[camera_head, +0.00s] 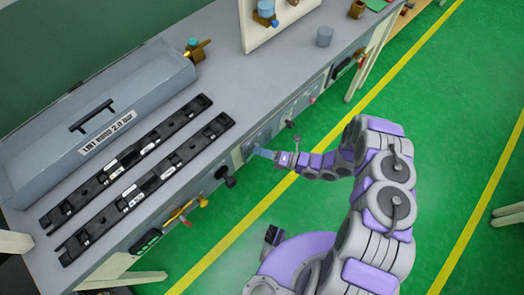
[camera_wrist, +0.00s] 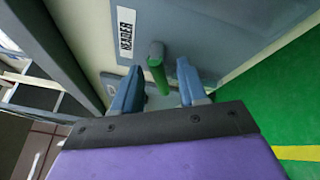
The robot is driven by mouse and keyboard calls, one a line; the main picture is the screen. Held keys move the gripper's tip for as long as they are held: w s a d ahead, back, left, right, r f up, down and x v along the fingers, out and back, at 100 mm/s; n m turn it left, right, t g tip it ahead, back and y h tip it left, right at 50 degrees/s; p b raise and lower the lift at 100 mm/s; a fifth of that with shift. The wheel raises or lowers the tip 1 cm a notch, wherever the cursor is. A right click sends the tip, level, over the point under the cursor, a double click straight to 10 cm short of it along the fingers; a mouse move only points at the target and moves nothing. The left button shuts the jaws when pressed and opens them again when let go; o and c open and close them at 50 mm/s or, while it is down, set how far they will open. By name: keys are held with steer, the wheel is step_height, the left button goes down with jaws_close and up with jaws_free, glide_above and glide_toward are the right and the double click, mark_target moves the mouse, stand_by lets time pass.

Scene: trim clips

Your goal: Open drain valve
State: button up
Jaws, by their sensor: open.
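A green handle (camera_wrist: 156,68) sticks out from the grey bench front in the wrist view, beside a white label (camera_wrist: 125,32) that seems to read "HEADER". It may be the drain valve's handle; I cannot be sure. My gripper (camera_wrist: 158,84) is open, with one blue-grey finger on each side of the handle. The handle's tip is between or just ahead of the fingers; I cannot tell if they touch it. In the head view my gripper (camera_head: 262,153) is at the bench front panel, where my fingers and wrist hide the handle.
A grey bench (camera_head: 235,60) carries a long lidded box (camera_head: 100,115) and two black clip rails (camera_head: 150,175). A black knob (camera_head: 229,180) and a brass fitting with a yellow handle (camera_head: 183,210) protrude from its front. A grey cup (camera_head: 325,37) stands farther back.

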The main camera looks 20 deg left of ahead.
jaws_close()
stand_by(0.3)
stand_by(0.4)
